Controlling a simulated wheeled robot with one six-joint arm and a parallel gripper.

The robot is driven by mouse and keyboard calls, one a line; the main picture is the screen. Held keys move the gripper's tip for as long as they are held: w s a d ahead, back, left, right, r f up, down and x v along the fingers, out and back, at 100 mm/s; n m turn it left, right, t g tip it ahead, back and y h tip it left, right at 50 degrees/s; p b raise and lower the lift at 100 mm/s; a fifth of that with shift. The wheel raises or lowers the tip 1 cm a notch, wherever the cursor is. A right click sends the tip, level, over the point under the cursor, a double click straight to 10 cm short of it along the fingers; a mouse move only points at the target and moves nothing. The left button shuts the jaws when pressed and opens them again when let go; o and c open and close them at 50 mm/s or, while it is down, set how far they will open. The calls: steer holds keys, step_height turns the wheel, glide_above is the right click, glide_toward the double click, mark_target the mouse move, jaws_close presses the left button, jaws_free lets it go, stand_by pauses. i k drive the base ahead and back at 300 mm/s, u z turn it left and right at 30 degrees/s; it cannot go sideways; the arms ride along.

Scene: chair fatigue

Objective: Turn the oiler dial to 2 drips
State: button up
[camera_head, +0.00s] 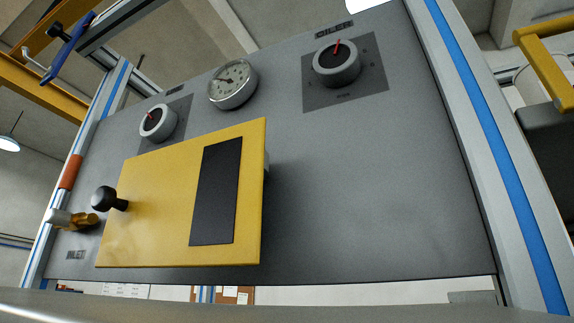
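Two round dials with red pointers sit on a grey panel (375,190). The left dial (158,122) is on a dark plate partly covered by a yellow cover; its pointer aims up and slightly left. The right dial (338,66) is on a larger dark square plate, with its pointer near the top. My gripper is not in view.
The yellow cover (150,210), with a black knob (108,199) and a black strip, stands out from the panel's lower left. A round gauge (232,84) sits between the dials. A brass valve (80,219) is at the left edge. Blue-striped posts flank the panel. Its lower right is bare.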

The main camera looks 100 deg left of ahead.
mark_target(338, 63)
steer(key=i, duration=0.9)
steer(key=u, duration=4.5)
steer(key=i, duration=0.5)
steer(key=z, duration=0.2)
steer(key=k, duration=0.7)
steer(key=z, duration=0.75)
steer(key=k, duration=0.95)
steer(key=z, duration=0.25)
